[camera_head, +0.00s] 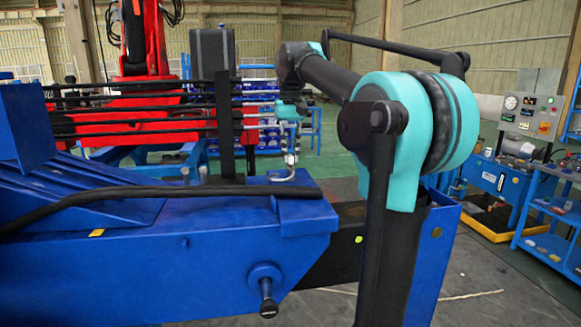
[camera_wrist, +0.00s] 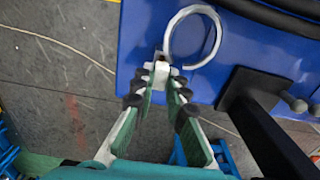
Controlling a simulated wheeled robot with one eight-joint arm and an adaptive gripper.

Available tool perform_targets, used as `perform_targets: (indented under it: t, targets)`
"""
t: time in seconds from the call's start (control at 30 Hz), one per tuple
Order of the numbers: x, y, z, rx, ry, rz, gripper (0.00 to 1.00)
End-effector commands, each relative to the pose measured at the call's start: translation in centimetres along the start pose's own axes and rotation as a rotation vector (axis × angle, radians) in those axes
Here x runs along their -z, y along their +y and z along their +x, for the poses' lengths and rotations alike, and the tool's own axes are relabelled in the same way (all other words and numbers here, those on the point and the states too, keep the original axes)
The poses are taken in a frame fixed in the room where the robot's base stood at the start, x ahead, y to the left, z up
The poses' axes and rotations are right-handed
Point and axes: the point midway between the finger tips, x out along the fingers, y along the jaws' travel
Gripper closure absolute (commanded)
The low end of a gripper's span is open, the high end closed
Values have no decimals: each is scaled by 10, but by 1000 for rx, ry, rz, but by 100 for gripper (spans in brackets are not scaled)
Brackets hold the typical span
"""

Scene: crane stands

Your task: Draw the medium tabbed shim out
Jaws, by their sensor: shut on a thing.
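The shim shows in the wrist view as a thin, light grey open ring (camera_wrist: 218,43) with a pale tab at its near end. My gripper (camera_wrist: 162,82) is shut on this tab, its dark-padded fingertips on either side. The ring is seen against the blue top of the stand (camera_wrist: 130,45), close to its edge. Whether it touches the top is hard to tell. In the head view my gripper (camera_head: 291,158) is small and points down at the stand's end, with the light curved shim (camera_head: 284,179) just below it. Its size mark cannot be read.
A black upright post (camera_head: 224,130) stands on the blue stand beside my gripper, to the left in the head view. A black hose (camera_head: 120,193) runs along the stand. A crank handle (camera_head: 266,290) sticks out of its front. A blue workbench (camera_head: 500,180) stands at right.

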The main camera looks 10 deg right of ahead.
Motion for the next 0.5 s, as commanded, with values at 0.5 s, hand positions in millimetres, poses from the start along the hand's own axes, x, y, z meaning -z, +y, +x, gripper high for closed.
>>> perform_targets:
  t: [0.5]
  targets:
    - [0, 0, -24, 0, 0, 0, 100]
